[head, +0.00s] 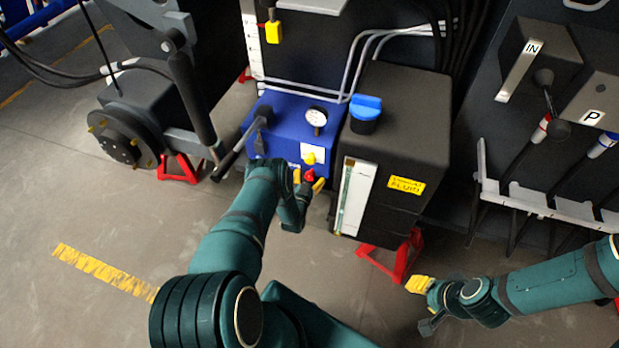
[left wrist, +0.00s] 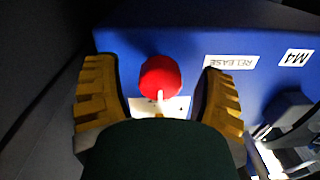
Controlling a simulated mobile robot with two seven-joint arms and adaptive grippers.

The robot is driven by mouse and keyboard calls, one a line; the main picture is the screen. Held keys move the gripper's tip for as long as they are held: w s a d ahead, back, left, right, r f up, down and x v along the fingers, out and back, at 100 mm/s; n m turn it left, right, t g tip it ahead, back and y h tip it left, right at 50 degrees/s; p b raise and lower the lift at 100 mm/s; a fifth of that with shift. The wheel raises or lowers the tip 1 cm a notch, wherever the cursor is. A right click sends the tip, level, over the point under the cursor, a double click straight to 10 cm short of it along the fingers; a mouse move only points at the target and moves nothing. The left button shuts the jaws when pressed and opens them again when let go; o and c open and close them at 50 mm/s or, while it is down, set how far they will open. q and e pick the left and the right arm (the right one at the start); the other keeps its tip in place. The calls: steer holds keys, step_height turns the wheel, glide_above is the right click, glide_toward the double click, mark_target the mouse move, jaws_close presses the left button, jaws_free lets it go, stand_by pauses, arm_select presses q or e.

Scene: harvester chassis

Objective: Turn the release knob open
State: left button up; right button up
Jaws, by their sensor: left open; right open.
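The release knob (head: 309,175) is a small red knob on the front face of the blue pump block (head: 287,130). In the left wrist view the red knob (left wrist: 160,77) has a pale pointer line running toward the gripper, and a RELEASE label (left wrist: 231,62) sits to its right. My left gripper (head: 308,184) is open. Its yellow fingers stand on either side of the knob with a gap on both sides, so I see no contact. My right gripper (head: 420,285) is away from the block, low at the right, and its jaws are hard to make out.
A black fluid tank (head: 405,125) with a blue cap (head: 366,108) stands right of the block. A lever handle (head: 232,157) juts out at the block's left. Red stands (head: 400,258) are on the floor.

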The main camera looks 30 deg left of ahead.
arm_select(q)
jaws_close()
